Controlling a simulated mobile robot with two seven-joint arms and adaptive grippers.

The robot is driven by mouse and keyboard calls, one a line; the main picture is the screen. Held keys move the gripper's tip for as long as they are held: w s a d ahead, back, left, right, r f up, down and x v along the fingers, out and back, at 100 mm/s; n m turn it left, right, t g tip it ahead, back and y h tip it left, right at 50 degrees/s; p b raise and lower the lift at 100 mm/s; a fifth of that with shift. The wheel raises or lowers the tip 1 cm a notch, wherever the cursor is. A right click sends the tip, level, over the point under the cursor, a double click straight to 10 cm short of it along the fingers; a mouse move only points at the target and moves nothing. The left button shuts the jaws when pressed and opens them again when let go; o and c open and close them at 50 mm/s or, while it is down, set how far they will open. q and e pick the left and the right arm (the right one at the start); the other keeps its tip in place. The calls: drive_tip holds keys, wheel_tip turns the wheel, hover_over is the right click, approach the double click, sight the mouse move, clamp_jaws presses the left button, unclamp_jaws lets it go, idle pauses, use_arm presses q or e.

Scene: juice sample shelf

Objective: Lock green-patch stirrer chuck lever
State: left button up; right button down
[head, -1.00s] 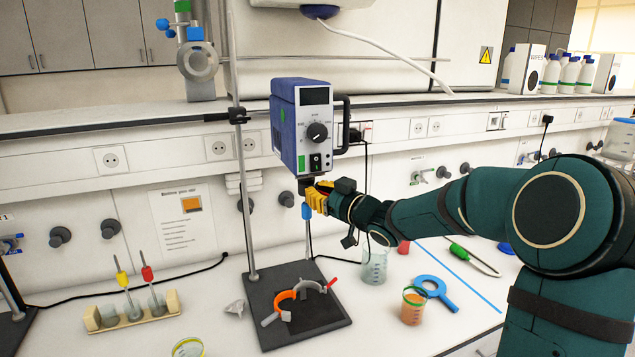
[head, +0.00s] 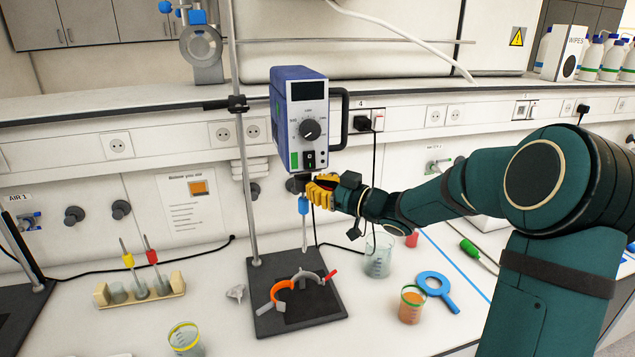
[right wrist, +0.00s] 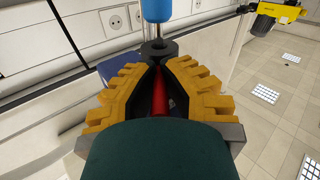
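The blue stirrer motor (head: 300,110), with a green patch (head: 295,160) on its front, hangs on a stand in the head view. Its dark chuck (head: 296,184) is below, above a blue-topped shaft (head: 304,206). My right gripper (head: 318,190) is at the chuck from the right. In the right wrist view its yellow fingers (right wrist: 160,80) converge towards the black chuck (right wrist: 155,50), with the red lever (right wrist: 160,98) between them. Whether they press on the lever is unclear. The blue shaft part (right wrist: 156,10) shows beyond. My left gripper is out of view.
The dark stand base (head: 262,318) bears an orange-and-grey ring clamp (head: 282,290). A clear beaker (head: 378,260), an orange-filled beaker (head: 411,305) and a blue ring (head: 438,290) lie right of it. A tube rack (head: 140,296) is at left. Cables hang behind the gripper.

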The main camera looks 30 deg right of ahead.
idle(0.3)
drive_tip(key=c, duration=1)
unclamp_jaws()
drive_tip(key=shift+s+d, duration=0.1)
drive_tip(key=v, duration=1.1)
drive_tip(key=shift+s+d, duration=0.25)
drive_tip(key=shift+s, duration=0.05)
